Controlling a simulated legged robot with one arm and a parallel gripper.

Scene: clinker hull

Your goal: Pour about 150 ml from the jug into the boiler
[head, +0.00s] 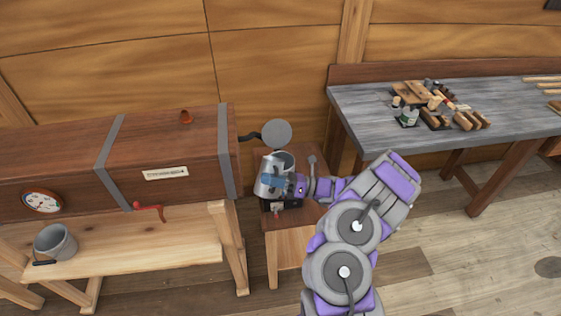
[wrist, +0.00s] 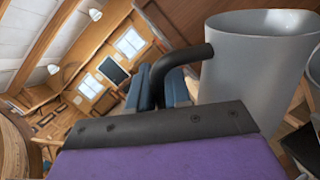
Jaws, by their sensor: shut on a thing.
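My gripper (head: 274,182) is shut on the black handle (wrist: 168,66) of a grey metal jug (head: 266,167). In the wrist view the jug (wrist: 252,65) fills the right side with its open rim up; its contents are hidden. The picture there is tilted, so I cannot tell the jug's exact lean. In the head view the jug is in front of and left of an open grey round vessel (head: 287,158), probably the boiler, on a small wooden stand (head: 314,178). The gripper and jug partly hide that vessel. I see no stream of liquid.
A long wooden box (head: 70,163) with grey bands, a gauge (head: 42,201) and a red lever (head: 150,209) lies at left. A grey disc (head: 277,133) stands by its end. A bucket (head: 55,242) sits below. A workbench (head: 365,102) with tools is at right.

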